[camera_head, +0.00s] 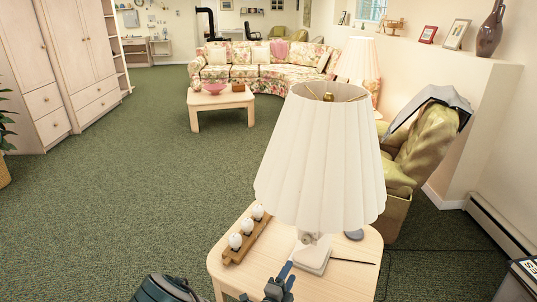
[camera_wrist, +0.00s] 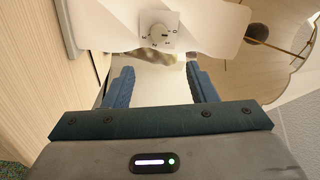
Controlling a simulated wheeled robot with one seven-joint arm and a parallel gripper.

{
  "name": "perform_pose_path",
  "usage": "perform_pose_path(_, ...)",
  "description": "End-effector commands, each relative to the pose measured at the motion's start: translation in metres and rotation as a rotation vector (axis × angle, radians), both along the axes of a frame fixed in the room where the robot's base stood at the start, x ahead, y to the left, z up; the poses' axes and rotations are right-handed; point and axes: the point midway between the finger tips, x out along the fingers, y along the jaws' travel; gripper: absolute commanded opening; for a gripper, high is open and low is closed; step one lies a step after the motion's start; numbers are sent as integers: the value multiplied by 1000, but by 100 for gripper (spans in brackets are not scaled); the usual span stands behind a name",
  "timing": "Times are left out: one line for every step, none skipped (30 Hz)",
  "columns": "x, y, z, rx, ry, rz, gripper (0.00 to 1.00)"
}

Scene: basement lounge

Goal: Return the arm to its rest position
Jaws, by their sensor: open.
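My gripper (camera_head: 276,287) shows at the bottom of the head view, low by the front of the small wooden table (camera_head: 328,285). In the wrist view my gripper (camera_wrist: 162,86) has its two blue fingers well apart, with nothing visibly held between them. A white object with a small round dial (camera_wrist: 158,32) lies just beyond the fingertips. I cannot tell whether it touches them. The lamp with a pleated white shade (camera_head: 322,155) stands on the table, close to my gripper. Its shade (camera_wrist: 275,45) fills the right of the wrist view.
A wooden holder (camera_head: 235,255) with three white round pieces lies on the table, left of the lamp. A green armchair (camera_head: 415,150) stands behind it at right. A coffee table (camera_head: 222,100) and floral sofa (camera_head: 262,70) are further back. Green carpet at left is clear.

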Motion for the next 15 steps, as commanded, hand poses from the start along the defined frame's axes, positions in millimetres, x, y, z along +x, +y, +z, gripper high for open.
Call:
perform_pose_path(0, -5, 7, 35, -18, -30, 52)
perform_pose_path(-1, -9, 11, 66, -34, -55, 52)
perform_pose_path(-3, -15, 18, 115, -59, -95, 52)
perform_pose_path(-5, -21, 24, 157, -82, -131, 52)
perform_pose_path(-7, -27, 31, 203, -108, -171, 52)
perform_pose_path(-11, -35, 39, 271, -147, -227, 52)
perform_pose_path(-14, -42, 46, 323, -180, -272, 52)
perform_pose_path(-18, -49, 52, 374, -213, -316, 52)
perform_pose_path(-24, -57, 60, 440, -258, -375, 52)
perform_pose_path(-28, -63, 66, 489, -292, -419, 52)
perform_pose_path(-32, -68, 71, 538, -327, -463, 52)
perform_pose_path(-38, -76, 79, 601, -377, -522, 52)
perform_pose_path(-43, -80, 84, 648, -413, -565, 52)
perform_pose_path(-48, -86, 89, 692, -452, -608, 52)
perform_pose_path(-54, -92, 96, 753, -504, -666, 52)
